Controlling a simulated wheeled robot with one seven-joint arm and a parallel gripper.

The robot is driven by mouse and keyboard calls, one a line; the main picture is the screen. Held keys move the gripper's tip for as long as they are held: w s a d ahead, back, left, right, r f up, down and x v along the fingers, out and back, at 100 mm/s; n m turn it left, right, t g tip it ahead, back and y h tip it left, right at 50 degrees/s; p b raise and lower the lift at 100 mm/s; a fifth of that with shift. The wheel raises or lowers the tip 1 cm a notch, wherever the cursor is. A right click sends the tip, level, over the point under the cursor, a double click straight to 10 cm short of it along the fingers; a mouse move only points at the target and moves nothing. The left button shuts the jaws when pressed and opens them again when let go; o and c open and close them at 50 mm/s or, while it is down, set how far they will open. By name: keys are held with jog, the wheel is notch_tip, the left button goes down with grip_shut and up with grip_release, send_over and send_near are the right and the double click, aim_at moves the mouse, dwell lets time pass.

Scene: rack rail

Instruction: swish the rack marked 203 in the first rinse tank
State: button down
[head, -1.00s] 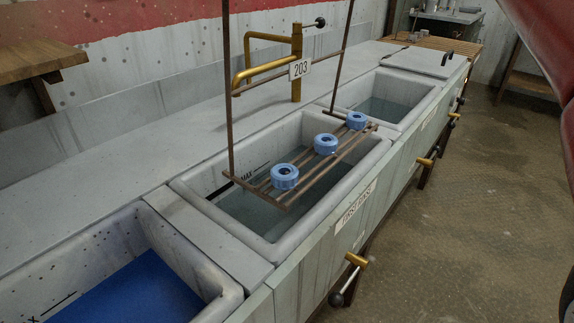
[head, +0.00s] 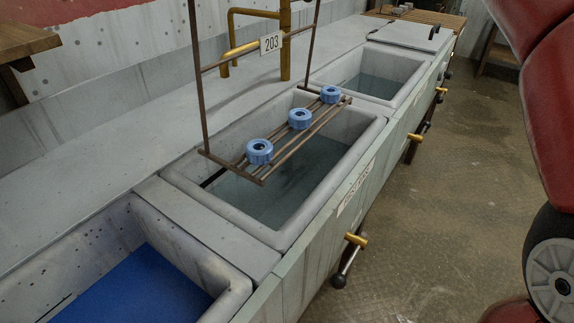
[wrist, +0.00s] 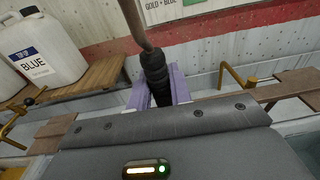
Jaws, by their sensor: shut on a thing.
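The rack marked 203 (head: 271,43) is a rust-brown wire frame with a white number tag. Its barred base (head: 262,178) carries three blue, ring-like pieces (head: 300,118) in a row. It hangs over the first rinse tank (head: 284,238), a grey basin with clear water and its label on the front. The base appears above the water, towards the back side of the basin. In the wrist view my gripper (wrist: 158,90) has its purple fingers shut on a black ribbed grip, with a brown rod rising from it. The head view does not show my gripper.
A tank with blue liquid (head: 135,290) is at the lower left. Another water tank (head: 372,72) lies beyond the first rinse. A gold tap (head: 284,40) stands behind the rack. Gold-handled valves (head: 355,240) stick out in front. White jugs (wrist: 38,50) show in the wrist view.

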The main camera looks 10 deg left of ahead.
jog(key=shift+d, duration=0.1)
jog(key=shift+s+d, duration=0.2)
notch_tip(320, 180, down, 18)
jog(key=b, duration=1.3)
jog(key=shift+f+b, duration=0.15)
jog(key=shift+b, duration=0.15)
jog(key=shift+d, duration=0.15)
jog(key=shift+s+d, duration=0.3)
jog(key=shift+d, duration=0.25)
jog(key=shift+a, duration=0.1)
